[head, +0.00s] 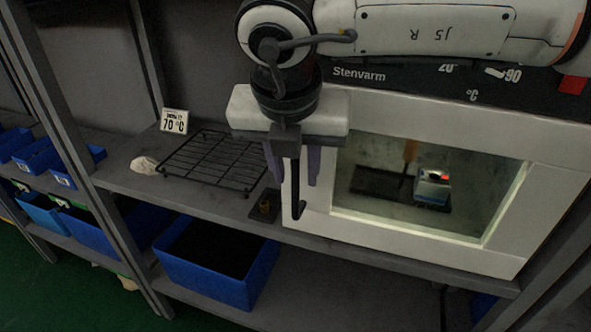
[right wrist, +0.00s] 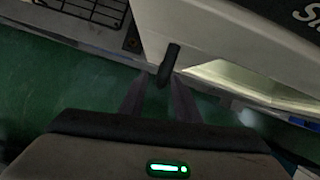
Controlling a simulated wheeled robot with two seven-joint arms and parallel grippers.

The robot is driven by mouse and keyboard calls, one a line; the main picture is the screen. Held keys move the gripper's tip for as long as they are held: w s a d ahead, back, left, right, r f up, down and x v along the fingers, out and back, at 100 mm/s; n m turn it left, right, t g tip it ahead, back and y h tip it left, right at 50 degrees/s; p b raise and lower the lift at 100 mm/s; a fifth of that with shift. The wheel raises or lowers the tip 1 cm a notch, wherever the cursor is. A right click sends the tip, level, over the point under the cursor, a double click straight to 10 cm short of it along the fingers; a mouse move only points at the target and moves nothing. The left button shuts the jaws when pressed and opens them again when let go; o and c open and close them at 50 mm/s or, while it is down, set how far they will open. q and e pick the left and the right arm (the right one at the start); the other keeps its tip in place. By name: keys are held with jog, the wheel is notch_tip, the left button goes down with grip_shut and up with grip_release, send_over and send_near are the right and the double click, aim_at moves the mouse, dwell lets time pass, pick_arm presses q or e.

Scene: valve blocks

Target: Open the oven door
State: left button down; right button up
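The white oven (head: 400,240) stands on the shelf at the right in the head view, and its windowed door looks shut. The black upright door handle (head: 297,195) is at the door's left edge; it also shows in the right wrist view (right wrist: 169,64). My right gripper (head: 291,180) comes down in front of the handle, with its two fingers apart, one on each side of it. In the right wrist view the fingers (right wrist: 157,84) point towards the handle, and its end lies between their tips. Whether either finger touches it I cannot tell. My left gripper is not in view.
A black wire rack (head: 213,160) lies on the shelf left of the oven, beside a "70 °C" card (head: 174,121) and a pale cloth-like lump (head: 144,165). A blue bin (head: 215,265) sits below. Inside the lit oven is a small blue-and-white block (head: 432,187).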

jog(key=shift+x, duration=0.8)
grip_shut()
